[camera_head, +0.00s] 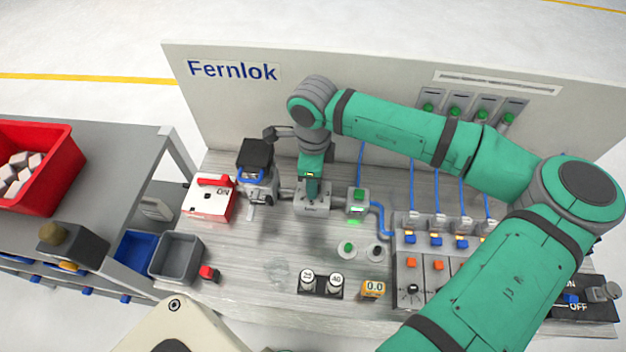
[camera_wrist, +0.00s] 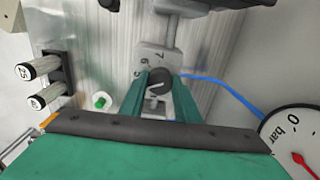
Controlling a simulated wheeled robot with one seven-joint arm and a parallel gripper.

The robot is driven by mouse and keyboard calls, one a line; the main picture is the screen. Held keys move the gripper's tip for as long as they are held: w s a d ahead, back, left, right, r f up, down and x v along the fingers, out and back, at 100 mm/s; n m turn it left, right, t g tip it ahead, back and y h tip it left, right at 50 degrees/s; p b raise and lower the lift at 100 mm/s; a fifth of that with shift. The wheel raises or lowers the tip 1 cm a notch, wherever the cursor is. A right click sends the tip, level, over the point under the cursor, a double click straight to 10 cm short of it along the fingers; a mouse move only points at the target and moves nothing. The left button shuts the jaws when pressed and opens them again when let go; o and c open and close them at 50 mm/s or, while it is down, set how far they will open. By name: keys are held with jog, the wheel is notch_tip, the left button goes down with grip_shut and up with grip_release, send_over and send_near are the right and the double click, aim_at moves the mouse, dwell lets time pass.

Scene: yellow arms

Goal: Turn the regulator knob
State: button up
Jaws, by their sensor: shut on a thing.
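The regulator is a grey block (camera_head: 312,210) on the bench, in a line of units near the back panel. In the wrist view its grey face (camera_wrist: 152,54) carries printed numbers, among them 7 and 6. The dark round regulator knob (camera_wrist: 160,82) sits between the two green fingers of my gripper (camera_wrist: 160,92), which is shut on it. In the head view my gripper (camera_head: 313,188) reaches down onto the block and hides the knob. A round white gauge (camera_wrist: 298,142) marked "bar" with a red needle is partly cut off in the wrist view.
A black-topped unit (camera_head: 256,160) and a red-and-white box (camera_head: 210,199) stand left of the regulator. A small unit with a green light (camera_head: 357,202) stands at its right. Blue tubing and valve rows lie further right. Two labelled cylinders (camera_head: 321,284) stand in front.

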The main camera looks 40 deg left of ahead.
jog(key=shift+w, duration=0.1)
jog(key=o, duration=1)
jog(key=shift+o, duration=0.2)
jog(key=shift+r, duration=0.1)
notch_tip(320, 180, up, 11)
jog(key=shift+f, duration=0.2)
